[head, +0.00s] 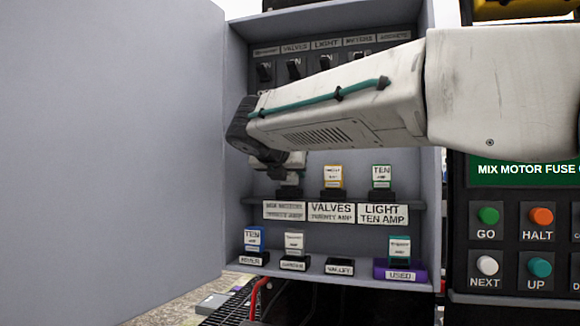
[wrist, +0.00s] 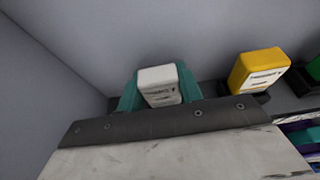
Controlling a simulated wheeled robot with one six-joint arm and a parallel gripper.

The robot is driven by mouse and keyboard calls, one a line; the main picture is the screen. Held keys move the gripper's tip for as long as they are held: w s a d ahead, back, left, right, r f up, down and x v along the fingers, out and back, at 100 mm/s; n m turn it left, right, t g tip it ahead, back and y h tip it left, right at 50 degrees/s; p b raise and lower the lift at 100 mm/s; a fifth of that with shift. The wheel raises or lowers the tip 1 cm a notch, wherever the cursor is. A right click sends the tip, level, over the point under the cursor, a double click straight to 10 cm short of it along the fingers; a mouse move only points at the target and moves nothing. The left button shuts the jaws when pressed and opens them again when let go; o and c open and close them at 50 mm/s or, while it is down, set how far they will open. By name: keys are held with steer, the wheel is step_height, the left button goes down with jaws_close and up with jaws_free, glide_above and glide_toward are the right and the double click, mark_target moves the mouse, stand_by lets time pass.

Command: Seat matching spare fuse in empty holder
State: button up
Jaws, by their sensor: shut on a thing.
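The fuse is right above or in the left black holder (head: 289,192), over a plate that seems to read mix motors, twenty amp. My gripper partly hides the fuse, and I cannot tell how deep it sits. A yellow-orange fuse (head: 333,177) stands in the valves holder, and a green fuse (head: 381,176) in the light holder.
The lower shelf has a blue fuse (head: 253,238), a white-labelled fuse (head: 294,243), an empty black base (head: 339,266) and a teal fuse (head: 399,248) on the purple used block (head: 380,271). Switches (head: 295,68) line the top. The open door (head: 110,150) bounds the left.

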stand_by(0.3)
steer(key=o, duration=1)
steer(key=shift+o, duration=0.2)
steer(key=v, duration=0.7)
steer(key=shift+s, duration=0.4)
